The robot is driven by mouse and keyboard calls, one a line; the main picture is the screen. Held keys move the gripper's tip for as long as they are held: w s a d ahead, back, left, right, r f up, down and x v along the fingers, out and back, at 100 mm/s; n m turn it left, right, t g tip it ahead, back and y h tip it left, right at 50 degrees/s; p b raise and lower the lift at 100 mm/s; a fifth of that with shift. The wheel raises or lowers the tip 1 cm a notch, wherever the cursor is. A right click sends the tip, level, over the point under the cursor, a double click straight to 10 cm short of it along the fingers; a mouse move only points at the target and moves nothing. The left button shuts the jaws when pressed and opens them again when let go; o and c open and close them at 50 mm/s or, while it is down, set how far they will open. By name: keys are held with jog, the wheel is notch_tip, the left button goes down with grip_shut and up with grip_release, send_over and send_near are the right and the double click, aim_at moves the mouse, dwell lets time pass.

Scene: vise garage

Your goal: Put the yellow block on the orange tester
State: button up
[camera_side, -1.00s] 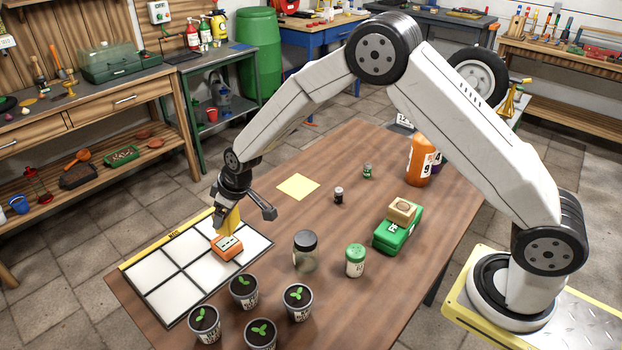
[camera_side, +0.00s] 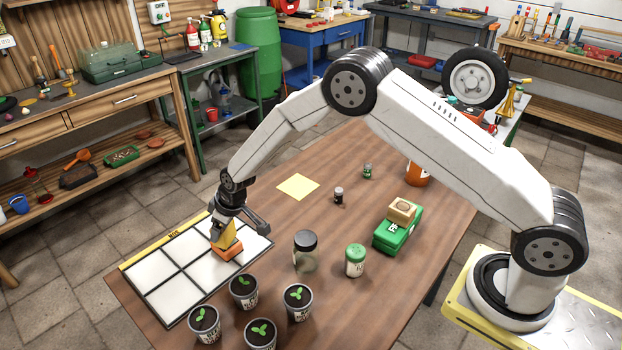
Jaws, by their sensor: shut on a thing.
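The orange tester (camera_side: 229,253) lies on the white-celled tray at the left of the table. My gripper (camera_side: 222,230) points down over it and is shut on the yellow block (camera_side: 229,236). The block is slightly tilted and sits right at the top of the tester. I cannot tell whether the two touch. The gripper fingers hide part of the block, and block and gripper hide much of the tester's top face.
The white-celled tray (camera_side: 166,293) is otherwise empty. Several potted seedlings (camera_side: 243,287) stand in front. A dark-lidded jar (camera_side: 305,252) and a green-lidded shaker (camera_side: 355,260) stand to the right. A green case (camera_side: 396,234) and a yellow paper square (camera_side: 298,187) lie farther off.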

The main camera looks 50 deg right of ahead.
jog(key=shift+f, duration=0.15)
jog(key=o, duration=1.1)
jog(key=shift+c, duration=0.2)
jog(key=shift+r, duration=0.2)
jog(key=v, duration=1.2)
jog(key=shift+f, duration=0.1)
jog(key=shift+s, duration=0.1)
jog(key=s+d+r+m, duration=0.1)
jog(key=s+d, duration=0.2)
jog(key=s, duration=0.5)
jog(key=s+d+r+m+g+h, duration=0.1)
jog(key=s+d, duration=0.3)
jog(key=s, duration=0.4)
jog(key=s+d+r+m, duration=0.1)
jog(key=s+d, duration=0.3)
jog(key=s, duration=0.5)
jog(key=shift+m+g+h, duration=0.3)
jog(key=shift+m+h, duration=0.1)
jog(key=shift+m, duration=0.4)
